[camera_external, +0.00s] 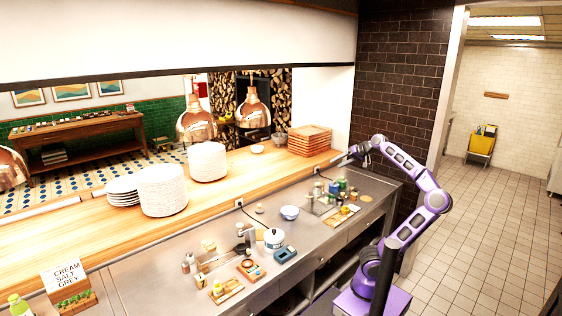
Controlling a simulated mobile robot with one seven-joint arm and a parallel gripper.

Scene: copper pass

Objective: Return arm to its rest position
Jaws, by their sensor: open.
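My purple arm rises at the right of the picture, bends at an elbow and reaches left and up toward the wooden pass counter. My gripper (344,159) is at the end of it, small and dark in this view. It is open, and I see nothing held in it. It is close to the right end of the pass, just right of the stack of orange-brown trays (310,135). I cannot tell whether it touches the counter edge.
Plate stacks (163,190) stand on the wooden pass (105,232). Copper lamps (253,110) hang above. Open tiled floor (465,245) lies to the right.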

